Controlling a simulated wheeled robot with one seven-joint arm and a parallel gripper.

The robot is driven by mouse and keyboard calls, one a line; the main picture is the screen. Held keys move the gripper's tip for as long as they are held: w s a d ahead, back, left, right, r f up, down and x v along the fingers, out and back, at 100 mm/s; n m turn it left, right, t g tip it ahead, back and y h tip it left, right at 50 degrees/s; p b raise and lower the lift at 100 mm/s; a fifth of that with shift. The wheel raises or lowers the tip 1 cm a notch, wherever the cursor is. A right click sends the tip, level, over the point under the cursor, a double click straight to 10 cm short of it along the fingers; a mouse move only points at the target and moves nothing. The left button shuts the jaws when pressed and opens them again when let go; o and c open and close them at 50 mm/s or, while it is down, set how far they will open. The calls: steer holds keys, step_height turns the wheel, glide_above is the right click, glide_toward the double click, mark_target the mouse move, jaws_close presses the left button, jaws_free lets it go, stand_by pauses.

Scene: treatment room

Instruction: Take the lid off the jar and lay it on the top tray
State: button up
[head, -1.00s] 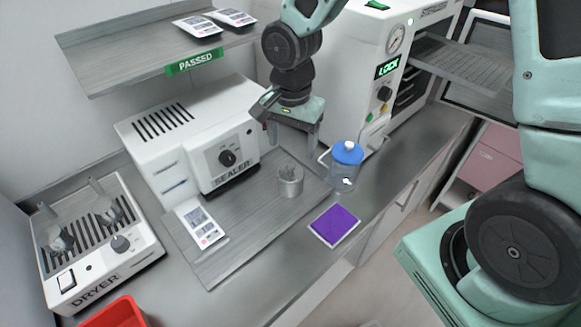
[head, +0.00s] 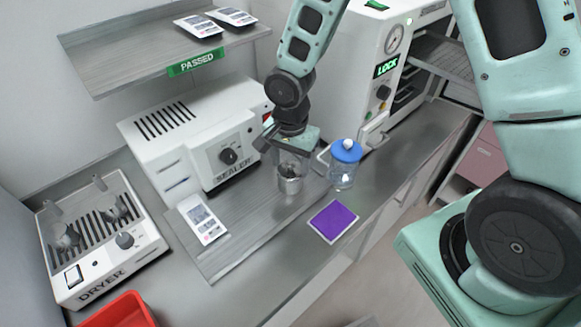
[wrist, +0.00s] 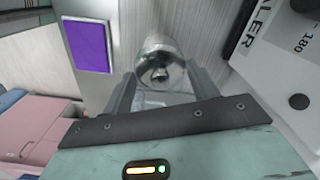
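The jar (head: 344,176) is clear glass with a blue lid (head: 347,151) topped by a white knob. It stands upright on the counter in the head view, with the lid on. My gripper (head: 291,160) is left of the jar, pointing down over a small glass-and-metal canister (head: 290,185). In the wrist view, my gripper (wrist: 163,85) has its fingers apart, one on either side of the canister (wrist: 160,62). I cannot tell whether they touch it. I do not make out the jar in the wrist view. Slatted grey trays (head: 440,55) show at the right by the LOCK machine.
A purple square (head: 333,221) lies in front of the jar; it also shows in the wrist view (wrist: 87,46). The sealer (head: 205,140) and a white pouch (head: 202,218) are left of my gripper. The dryer (head: 100,240) and red bin (head: 118,312) are further left. A shelf (head: 120,60) hangs above.

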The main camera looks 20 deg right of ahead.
steer(key=c, duration=0.8)
steer(key=shift+c, duration=0.3)
steer(key=shift+s, duration=0.1)
